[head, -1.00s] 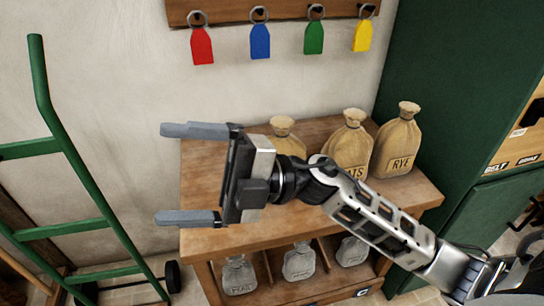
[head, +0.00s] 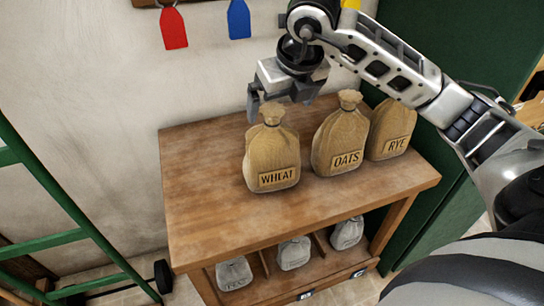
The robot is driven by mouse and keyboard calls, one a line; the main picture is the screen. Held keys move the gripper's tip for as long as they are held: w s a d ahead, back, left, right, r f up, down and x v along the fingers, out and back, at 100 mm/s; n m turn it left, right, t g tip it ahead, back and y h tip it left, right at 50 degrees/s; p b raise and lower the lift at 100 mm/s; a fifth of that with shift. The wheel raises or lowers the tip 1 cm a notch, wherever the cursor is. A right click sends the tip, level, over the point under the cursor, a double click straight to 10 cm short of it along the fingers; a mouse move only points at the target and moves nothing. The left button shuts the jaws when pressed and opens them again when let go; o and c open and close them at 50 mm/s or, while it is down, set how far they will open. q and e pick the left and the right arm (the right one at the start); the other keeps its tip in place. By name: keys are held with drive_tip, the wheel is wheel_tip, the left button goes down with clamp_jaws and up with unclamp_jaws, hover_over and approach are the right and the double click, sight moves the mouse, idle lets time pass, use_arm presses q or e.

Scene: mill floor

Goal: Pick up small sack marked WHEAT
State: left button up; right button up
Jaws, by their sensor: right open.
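The small sack marked WHEAT (head: 271,155) stands upright on the wooden bench top, leftmost of three tan sacks. Its tied neck and label show clearly. My right gripper (head: 280,107) is open and empty, pointing down at the top of this sack. In the picture its fingers lie to the left and right of the sack's neck; I cannot tell whether they are level with it or behind it. My left gripper is not in view.
Sacks marked OATS (head: 340,140) and RYE (head: 391,132) stand to the right. The bench (head: 205,185) is bare on the left, with grey sacks (head: 293,254) in cubbies below. A green hand truck (head: 70,215) stands left; a green cabinet (head: 445,165) stands right.

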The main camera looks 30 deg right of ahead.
sight(273, 121)
drive_tip(key=x, duration=0.8)
drive_tip(key=shift+w+a+p, duration=0.1)
drive_tip(key=shift+w+p, duration=0.1)
drive_tip(key=shift+p, duration=0.1)
drive_tip(key=c, duration=1.4)
drive_tip(key=shift+w+r, duration=0.1)
drive_tip(key=shift+r, duration=0.1)
drive_tip(key=c, duration=0.5)
drive_tip(key=shift+r, duration=0.15)
